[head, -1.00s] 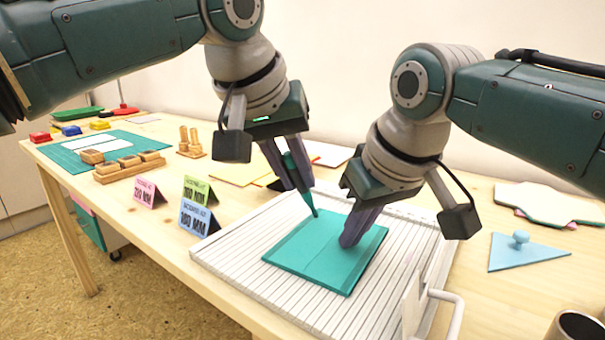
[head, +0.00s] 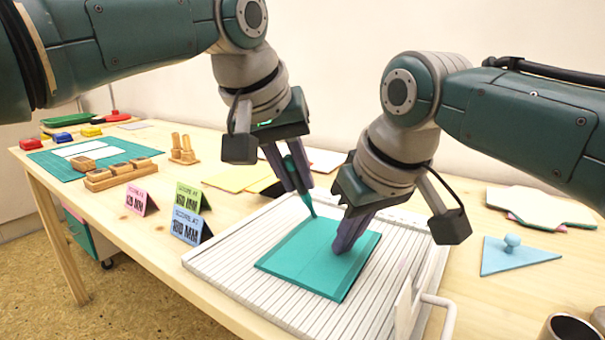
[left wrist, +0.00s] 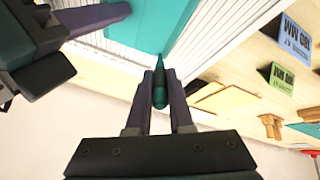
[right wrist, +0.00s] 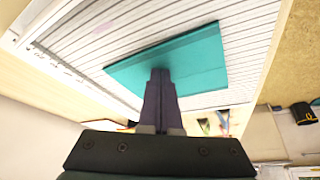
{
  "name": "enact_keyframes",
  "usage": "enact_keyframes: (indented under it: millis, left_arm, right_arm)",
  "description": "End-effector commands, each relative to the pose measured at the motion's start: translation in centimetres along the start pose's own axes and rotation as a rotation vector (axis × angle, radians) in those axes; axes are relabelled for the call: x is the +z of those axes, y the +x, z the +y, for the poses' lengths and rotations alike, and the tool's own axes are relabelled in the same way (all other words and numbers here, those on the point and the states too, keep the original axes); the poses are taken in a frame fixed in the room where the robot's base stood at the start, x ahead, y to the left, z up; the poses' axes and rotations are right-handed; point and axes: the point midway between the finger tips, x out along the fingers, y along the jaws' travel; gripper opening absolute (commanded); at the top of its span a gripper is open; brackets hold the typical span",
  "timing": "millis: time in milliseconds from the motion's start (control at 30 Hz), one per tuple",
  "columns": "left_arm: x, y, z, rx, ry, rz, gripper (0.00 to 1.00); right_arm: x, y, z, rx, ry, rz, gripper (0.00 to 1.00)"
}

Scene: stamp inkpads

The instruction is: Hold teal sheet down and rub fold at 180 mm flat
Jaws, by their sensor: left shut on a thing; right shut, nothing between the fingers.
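The teal sheet (head: 312,262) lies on the white grooved scoring board (head: 225,258), with a crease line across it. It also shows in the left wrist view (left wrist: 150,22) and the right wrist view (right wrist: 200,60). My left gripper (head: 300,185) is shut on a dark teal pointed tool (left wrist: 160,90), whose tip points down at the sheet's far left edge; I cannot tell whether it touches. My right gripper (head: 345,240) is shut and empty, its fingertips on or just over the sheet's right part, hiding a little of it.
Pink (head: 141,201), green (head: 190,197) and blue (head: 188,226) label cards stand left of the board. A light blue triangle with a knob (head: 515,257) lies to the right. A metal cup (head: 568,328) stands at the front right. Wooden stamps (head: 125,172) sit on the left.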

Motion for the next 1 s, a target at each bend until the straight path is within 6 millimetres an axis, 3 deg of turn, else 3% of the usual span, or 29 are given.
enact_keyframes:
  millis: [167, 700, 1000]
  left_arm:
    - [0.0, -0.1, 0.0, -0.001, -0.001, -0.002, 0.00]
    - [-2.1, -3.9, 1.0, 0.000, 0.000, 0.000, 0.00]
    - [-2.3, -4.3, 1.1, 0.000, 0.000, 0.000, 0.00]
  right_arm:
    - [0.1, 0.1, 0.0, -0.001, 0.001, -0.004, 0.00]
    - [0.2, 0.1, 0.0, 0.000, 0.001, -0.005, 0.00]
    - [0.2, 0.1, 0.0, 0.000, 0.001, -0.005, 0.00]
